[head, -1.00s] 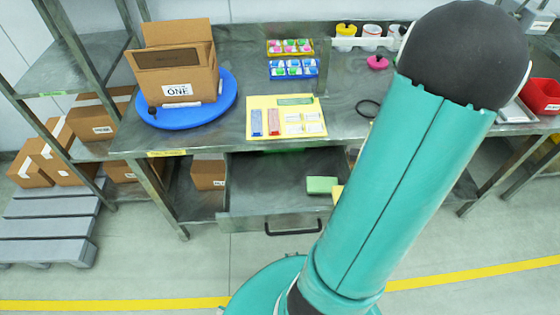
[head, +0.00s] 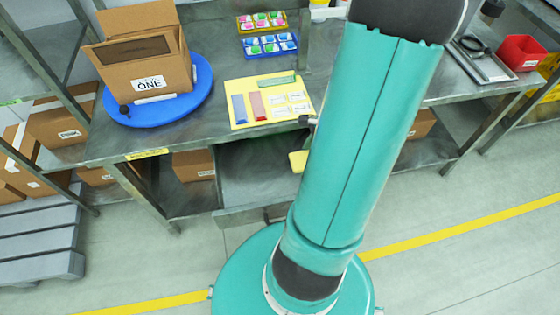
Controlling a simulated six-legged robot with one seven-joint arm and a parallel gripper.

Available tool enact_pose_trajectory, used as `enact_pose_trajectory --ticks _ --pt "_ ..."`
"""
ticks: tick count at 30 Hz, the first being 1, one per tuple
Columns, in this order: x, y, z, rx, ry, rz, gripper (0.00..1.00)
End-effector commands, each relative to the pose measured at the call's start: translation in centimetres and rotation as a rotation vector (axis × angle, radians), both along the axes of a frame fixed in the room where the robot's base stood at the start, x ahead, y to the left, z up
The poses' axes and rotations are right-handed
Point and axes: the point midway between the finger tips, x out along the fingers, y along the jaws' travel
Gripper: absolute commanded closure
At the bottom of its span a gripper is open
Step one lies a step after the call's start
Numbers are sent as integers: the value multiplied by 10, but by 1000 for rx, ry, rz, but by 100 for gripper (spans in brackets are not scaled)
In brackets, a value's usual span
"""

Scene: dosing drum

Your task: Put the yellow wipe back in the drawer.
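The yellow wipe (head: 298,161) shows as a small yellow block at the left edge of my arm, partly hidden by it. It appears over the open drawer (head: 250,178); I cannot tell whether it rests there or is held above it. The drawer's front panel (head: 243,215) stands out below the bench, its right part hidden behind my arm. A small dark part at the arm's left edge, above the wipe, may belong to my gripper. The fingers are otherwise hidden behind the arm, so their state does not show.
A carton (head: 143,55) stands on a blue turntable (head: 200,97) at the bench's left. A yellow board (head: 240,90) with strips and labels lies right of it. Two trays of colored pieces (head: 268,45) are behind. A red bin (head: 522,52) is at far right.

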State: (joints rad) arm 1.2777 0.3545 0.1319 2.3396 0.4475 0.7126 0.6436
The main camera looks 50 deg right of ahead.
Motion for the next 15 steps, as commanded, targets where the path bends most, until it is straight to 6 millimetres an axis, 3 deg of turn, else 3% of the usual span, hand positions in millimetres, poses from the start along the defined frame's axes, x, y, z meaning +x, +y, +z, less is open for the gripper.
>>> enact_pose_trajectory --ticks 5,9,15 --pt "37 19 -19 4 -1 6 59" --pt "56 27 -46 5 0 4 59" --pt "75 34 -67 2 0 3 59"
